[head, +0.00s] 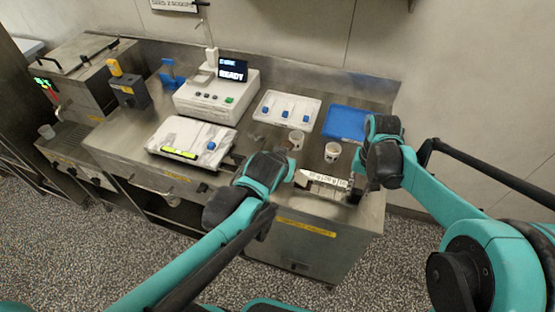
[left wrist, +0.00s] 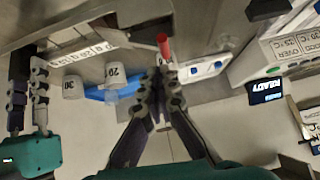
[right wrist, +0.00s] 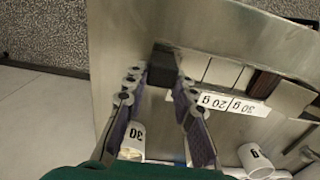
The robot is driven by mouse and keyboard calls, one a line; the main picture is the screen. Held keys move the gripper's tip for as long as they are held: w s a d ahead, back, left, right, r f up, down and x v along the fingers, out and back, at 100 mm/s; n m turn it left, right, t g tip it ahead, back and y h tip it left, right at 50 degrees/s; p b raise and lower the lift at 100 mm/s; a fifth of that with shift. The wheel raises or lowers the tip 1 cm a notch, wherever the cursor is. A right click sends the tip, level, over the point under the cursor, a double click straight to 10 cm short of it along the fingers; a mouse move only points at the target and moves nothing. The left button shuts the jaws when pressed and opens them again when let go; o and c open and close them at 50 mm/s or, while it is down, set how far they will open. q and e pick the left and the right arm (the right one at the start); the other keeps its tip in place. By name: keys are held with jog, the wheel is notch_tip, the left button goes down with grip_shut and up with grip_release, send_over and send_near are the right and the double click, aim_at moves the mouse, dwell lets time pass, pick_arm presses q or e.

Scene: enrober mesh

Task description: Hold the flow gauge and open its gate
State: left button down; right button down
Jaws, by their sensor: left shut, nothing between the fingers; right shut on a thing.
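My right gripper (head: 355,180) is at the right end of the table. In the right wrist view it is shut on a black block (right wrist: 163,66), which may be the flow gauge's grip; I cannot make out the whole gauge. A metal surface with slots and a white label strip (right wrist: 232,103) reading 30 g and 20 g lies beside the block. My left gripper (head: 296,178) is shut and empty at the strip's left end. In the left wrist view a small red-tipped pin (left wrist: 163,45) stands just beyond its fingertips (left wrist: 160,72); whether it is the gate's knob I cannot tell.
Two white cups (head: 296,140) (head: 332,151) stand behind the grippers. A blue tray (head: 344,122), a white tray (head: 287,108) with blue knobs, a machine (head: 215,95) reading READY and a white panel (head: 192,142) are behind and left. Clear metal lies between them.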

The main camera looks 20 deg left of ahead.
pick_arm(q)
jog(key=w+a+r+v, duration=0.1)
jog(key=v, duration=1)
jog(key=shift+s+r, duration=0.15)
pick_arm(e)
jog(key=c, duration=1.2)
grip_release()
notch_tip(320, 180, up, 12)
pick_arm(q)
notch_tip(320, 180, up, 5)
jog(key=p, duration=0.5)
jog(key=shift+r, duration=0.2)
pick_arm(e)
notch_tip(320, 180, up, 6)
